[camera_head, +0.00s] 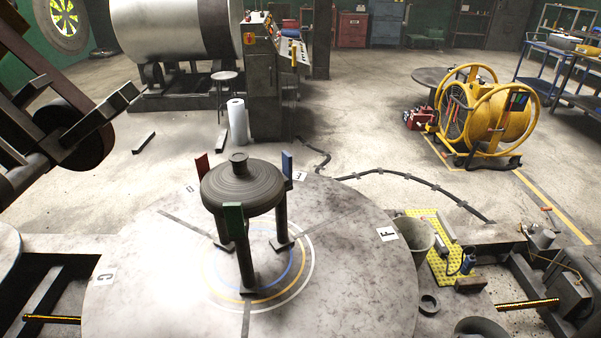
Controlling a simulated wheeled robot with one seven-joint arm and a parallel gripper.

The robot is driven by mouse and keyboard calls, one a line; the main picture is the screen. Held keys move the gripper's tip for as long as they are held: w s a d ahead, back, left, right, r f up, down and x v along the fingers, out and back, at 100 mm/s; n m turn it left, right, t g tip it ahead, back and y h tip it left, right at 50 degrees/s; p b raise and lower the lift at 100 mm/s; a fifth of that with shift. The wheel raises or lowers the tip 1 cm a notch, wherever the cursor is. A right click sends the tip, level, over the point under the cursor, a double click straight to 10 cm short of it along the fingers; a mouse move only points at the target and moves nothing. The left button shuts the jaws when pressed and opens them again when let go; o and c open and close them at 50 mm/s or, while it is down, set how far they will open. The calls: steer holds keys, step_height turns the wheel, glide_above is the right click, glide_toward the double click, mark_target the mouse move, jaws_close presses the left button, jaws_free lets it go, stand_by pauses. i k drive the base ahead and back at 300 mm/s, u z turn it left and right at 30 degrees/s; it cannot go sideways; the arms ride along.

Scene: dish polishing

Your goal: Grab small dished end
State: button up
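The small dished end (242,190) is a round, dark grey, ridged disc with a short knob on its top centre. It rests level on three upright posts above a round grey turntable (345,235). The posts have a red pad (202,167), a blue pad (287,164) and a green pad (233,217) at their tops, around the disc's rim. The disc's underside is mostly hidden. I cannot make out my gripper in this view, and nothing is touching the dished end except its support.
A dark arm-like structure with a roller (75,140) reaches in at the left. A grey bucket (413,234) and a yellow perforated plate (440,268) lie right of the turntable. A yellow reel (490,118) and a large cylinder machine (175,28) stand behind. Space above the disc is clear.

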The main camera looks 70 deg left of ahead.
mark_target(257, 183)
steer(key=k, duration=0.85)
steer(key=u, duration=1.15)
